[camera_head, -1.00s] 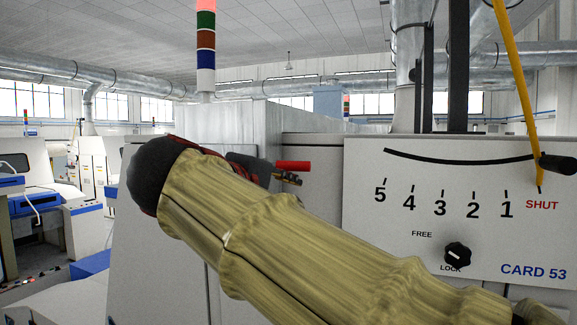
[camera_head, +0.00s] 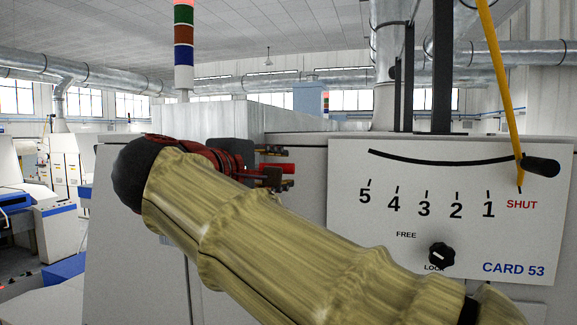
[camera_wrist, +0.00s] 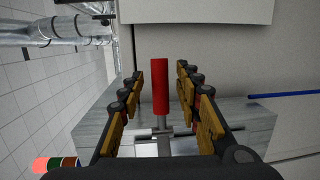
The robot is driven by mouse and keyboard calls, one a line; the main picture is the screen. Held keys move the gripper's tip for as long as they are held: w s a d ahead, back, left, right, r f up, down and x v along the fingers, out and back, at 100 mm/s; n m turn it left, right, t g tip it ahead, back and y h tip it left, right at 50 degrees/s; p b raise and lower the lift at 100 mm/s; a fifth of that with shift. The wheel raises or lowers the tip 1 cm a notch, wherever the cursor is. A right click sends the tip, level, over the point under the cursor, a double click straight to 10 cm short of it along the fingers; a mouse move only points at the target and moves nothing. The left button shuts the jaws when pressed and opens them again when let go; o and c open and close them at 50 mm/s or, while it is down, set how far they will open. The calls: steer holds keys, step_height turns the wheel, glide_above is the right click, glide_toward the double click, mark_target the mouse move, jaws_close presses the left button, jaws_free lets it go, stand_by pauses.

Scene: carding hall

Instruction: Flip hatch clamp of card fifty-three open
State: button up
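The hatch clamp shows as a red handle (camera_wrist: 159,85) on a small grey metal fitting (camera_wrist: 164,142) in the wrist view. The red handle also shows in the head view (camera_head: 283,168), in front of the pale machine housing. My gripper (camera_wrist: 160,72) is open, its yellow-padded fingers on both sides of the handle, with gaps visible on both sides. In the head view my gripper (camera_head: 276,166) reaches from the left with one finger above and one below the handle. My sleeved arm hides the housing beneath.
A white panel marked CARD 53 (camera_head: 512,268) stands right of the gripper, with a black knob (camera_head: 441,255) and a yellow lever (camera_head: 502,90) over SHUT. A signal tower (camera_head: 184,45) rises behind. A blue rod (camera_wrist: 285,95) shows in the wrist view.

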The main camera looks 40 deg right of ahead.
steer(key=shift+p+x, duration=0.5)
steer(key=shift+x, duration=2.05)
steer(key=shift+a, duration=0.1)
steer(key=shift+c, duration=1.3)
jaws_close()
